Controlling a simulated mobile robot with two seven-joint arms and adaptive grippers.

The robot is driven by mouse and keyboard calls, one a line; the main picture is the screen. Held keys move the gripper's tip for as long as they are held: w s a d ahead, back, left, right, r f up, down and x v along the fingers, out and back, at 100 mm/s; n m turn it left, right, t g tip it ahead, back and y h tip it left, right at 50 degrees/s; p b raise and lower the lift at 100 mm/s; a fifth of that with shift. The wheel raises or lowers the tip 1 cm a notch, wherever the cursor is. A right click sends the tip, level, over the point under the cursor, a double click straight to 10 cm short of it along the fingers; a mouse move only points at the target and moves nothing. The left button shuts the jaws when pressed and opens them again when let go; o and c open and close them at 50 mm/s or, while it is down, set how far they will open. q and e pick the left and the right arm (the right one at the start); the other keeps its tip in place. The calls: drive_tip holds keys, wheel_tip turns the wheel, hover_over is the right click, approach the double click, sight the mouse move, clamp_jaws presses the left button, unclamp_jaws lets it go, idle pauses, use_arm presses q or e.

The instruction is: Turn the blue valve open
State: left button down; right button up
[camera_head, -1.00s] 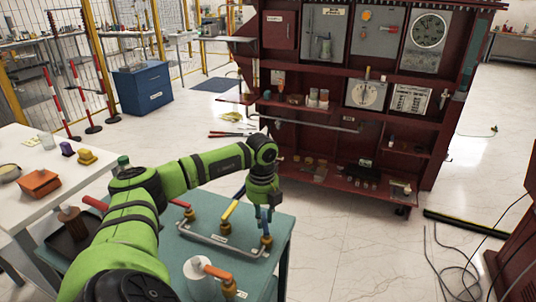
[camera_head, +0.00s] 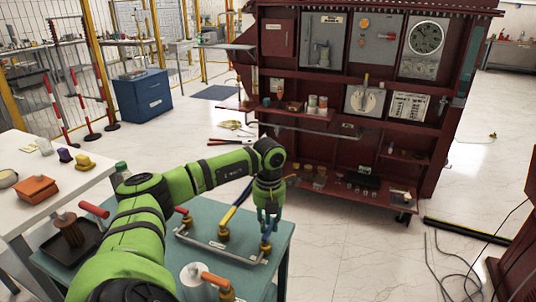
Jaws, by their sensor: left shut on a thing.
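The blue valve (camera_head: 267,236) stands at the right end of a grey pipe frame on the teal table (camera_head: 200,282). Its brass base shows below the blue handle, which leans up to the right. My left gripper (camera_head: 270,219) points down from above and is shut on the upper end of the blue handle. The fingers partly hide the handle's tip. My right gripper is not in view.
An orange-handled valve (camera_head: 218,282) is at the front. A dark red cabinet (camera_head: 417,180) stands behind the table.

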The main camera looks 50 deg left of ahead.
sight(269, 226)
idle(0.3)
use_arm(q)
drive_tip(key=c, duration=1.1)
unclamp_jaws()
drive_tip(key=shift+o, duration=0.3)
drive_tip(key=shift+r, duration=0.1)
wheel_tip(269, 226, up, 12)
